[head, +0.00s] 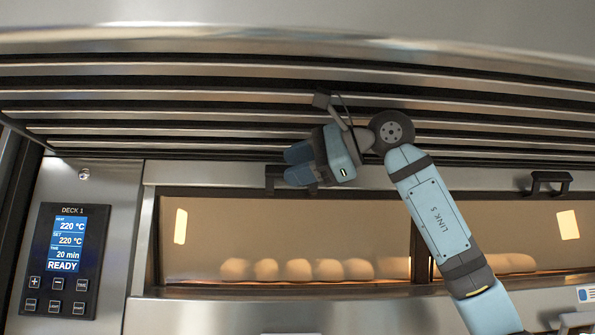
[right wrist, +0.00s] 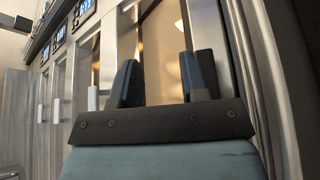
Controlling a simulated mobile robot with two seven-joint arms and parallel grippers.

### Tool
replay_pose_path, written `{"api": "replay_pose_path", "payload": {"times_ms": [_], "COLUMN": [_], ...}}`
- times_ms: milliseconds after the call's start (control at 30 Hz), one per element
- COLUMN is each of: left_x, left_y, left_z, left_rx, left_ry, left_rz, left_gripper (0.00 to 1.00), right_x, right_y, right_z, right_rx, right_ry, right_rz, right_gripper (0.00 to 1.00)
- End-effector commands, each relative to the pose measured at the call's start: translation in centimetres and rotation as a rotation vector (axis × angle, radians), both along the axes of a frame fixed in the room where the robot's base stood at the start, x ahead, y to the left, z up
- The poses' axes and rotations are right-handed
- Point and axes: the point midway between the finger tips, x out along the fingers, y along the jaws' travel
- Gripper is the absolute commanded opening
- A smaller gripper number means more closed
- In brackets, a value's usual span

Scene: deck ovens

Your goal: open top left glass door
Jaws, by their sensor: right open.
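The top left glass door (head: 360,232) is closed in the head view, with a row of pale loaves visible behind its glass. Its dark handle (head: 273,180) sits on the upper frame and is partly hidden by my right gripper (head: 296,166). The right gripper is at the handle, with its blue body to the right of it. In the right wrist view the two dark fingers (right wrist: 165,80) stand apart, with glass and a metal frame beyond them. I cannot tell whether the handle lies between them. My left gripper is not in view.
A right glass door with its own dark handle (head: 548,183) is beside it. A DECK 1 control panel (head: 64,258) reading READY is at the left. Slatted metal vents (head: 200,105) run above the doors, close behind my right wrist.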

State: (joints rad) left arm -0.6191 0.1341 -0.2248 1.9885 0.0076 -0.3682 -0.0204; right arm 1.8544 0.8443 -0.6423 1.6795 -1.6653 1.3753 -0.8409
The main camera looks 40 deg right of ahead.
Motion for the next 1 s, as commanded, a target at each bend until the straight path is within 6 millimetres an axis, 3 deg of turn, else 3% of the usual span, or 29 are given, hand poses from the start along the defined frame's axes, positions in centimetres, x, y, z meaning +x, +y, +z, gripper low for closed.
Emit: {"api": "replay_pose_path", "payload": {"times_ms": [33,133,233,367,567,1000], "left_x": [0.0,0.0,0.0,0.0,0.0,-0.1], "left_y": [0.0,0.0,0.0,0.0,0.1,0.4], "left_z": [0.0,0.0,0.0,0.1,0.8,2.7], "left_rx": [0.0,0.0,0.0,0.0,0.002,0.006], "left_ry": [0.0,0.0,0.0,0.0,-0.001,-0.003], "left_rz": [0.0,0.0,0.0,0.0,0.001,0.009], "left_gripper": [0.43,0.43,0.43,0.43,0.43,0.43], "right_x": [-1.5,-3.6,-5.0,-5.4,-2.7,5.3], "right_y": [-2.2,-5.6,-7.7,-8.6,-7.9,-5.6], "right_z": [1.8,3.9,4.9,5.4,4.7,2.7], "right_rx": [-0.04,-0.101,-0.132,-0.148,-0.149,-0.147], "right_ry": [-0.02,-0.027,-0.027,-0.022,-0.019,-0.022], "right_rz": [-0.074,-0.19,-0.261,-0.296,-0.294,-0.294], "right_gripper": [0.4,0.4,0.4,0.4,0.4,0.4]}}
